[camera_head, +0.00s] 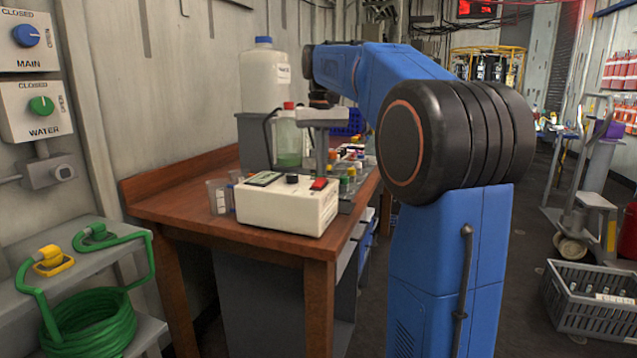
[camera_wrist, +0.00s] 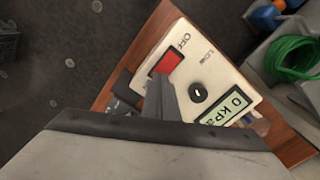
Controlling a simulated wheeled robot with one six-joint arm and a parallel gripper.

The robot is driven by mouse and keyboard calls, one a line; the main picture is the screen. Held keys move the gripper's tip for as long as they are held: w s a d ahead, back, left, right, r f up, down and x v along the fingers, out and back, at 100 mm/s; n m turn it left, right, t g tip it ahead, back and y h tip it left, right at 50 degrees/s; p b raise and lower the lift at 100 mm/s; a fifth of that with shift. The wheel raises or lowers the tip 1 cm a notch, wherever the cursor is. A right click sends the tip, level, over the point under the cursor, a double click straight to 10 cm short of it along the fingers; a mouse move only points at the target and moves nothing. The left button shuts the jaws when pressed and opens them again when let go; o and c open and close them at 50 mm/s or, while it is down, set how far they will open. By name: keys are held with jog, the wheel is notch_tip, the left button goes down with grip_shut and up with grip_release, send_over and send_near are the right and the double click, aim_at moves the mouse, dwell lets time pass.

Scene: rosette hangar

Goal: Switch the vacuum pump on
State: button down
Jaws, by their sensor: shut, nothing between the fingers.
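The vacuum pump (camera_head: 285,208) is a white box on the near end of the wooden bench. It has a red switch (camera_head: 319,184), a black knob (camera_head: 292,178) and a display (camera_head: 265,178). In the wrist view the red switch (camera_wrist: 169,63) has "OFF" printed beside it. The display (camera_wrist: 229,108) reads 0 kPa, and "LOW" stands by the knob (camera_wrist: 198,92). My gripper (camera_head: 321,168) points down, shut and empty, close above the switch. In the wrist view its fingers (camera_wrist: 160,84) overlap the switch's edge; I cannot tell whether they touch.
Behind the pump stand a green-tinted bottle (camera_head: 289,138), a white jug (camera_head: 264,78) and several small coloured-cap vials (camera_head: 349,172). Small clear containers (camera_head: 219,197) stand left of it. A green hose (camera_head: 90,322) lies on the grey shelf at left. Bench front edge is clear.

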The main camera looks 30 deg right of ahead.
aim_at(321, 179)
jog(key=shift+f, duration=0.8)
dwell(0.4)
jog(key=shift+r, duration=0.15)
notch_tip(321, 179, up, 7)
dwell(1.0)
dwell(0.4)
jog(key=shift+n+t, duration=0.5)
jog(key=shift+t, duration=0.1)
jog(key=s+a+f, duration=0.1)
jog(key=s+a, duration=0.1)
jog(key=s+a+f, duration=0.1)
jog(key=s+f, duration=0.1)
jog(key=s+a+f, duration=0.1)
jog(key=s+a, duration=0.1)
jog(key=shift+s+a+f, duration=0.2)
jog(key=shift+s+a, duration=0.1)
jog(key=shift+s, duration=0.05)
jog(key=s+a+f+n+t, duration=0.1)
jog(key=s+a+f, duration=0.4)
jog(key=s+f, duration=0.6)
jog(key=s+a+f+n+t, duration=0.2)
jog(key=s+a+f, duration=0.3)
jog(key=s+f, duration=0.7)
notch_tip(321, 179, down, 4)
jog(key=shift+s+f+t, duration=0.2)
jog(key=shift+s+t, duration=0.05)
jog(key=shift+t, duration=0.05)
jog(key=shift+a, duration=0.1)
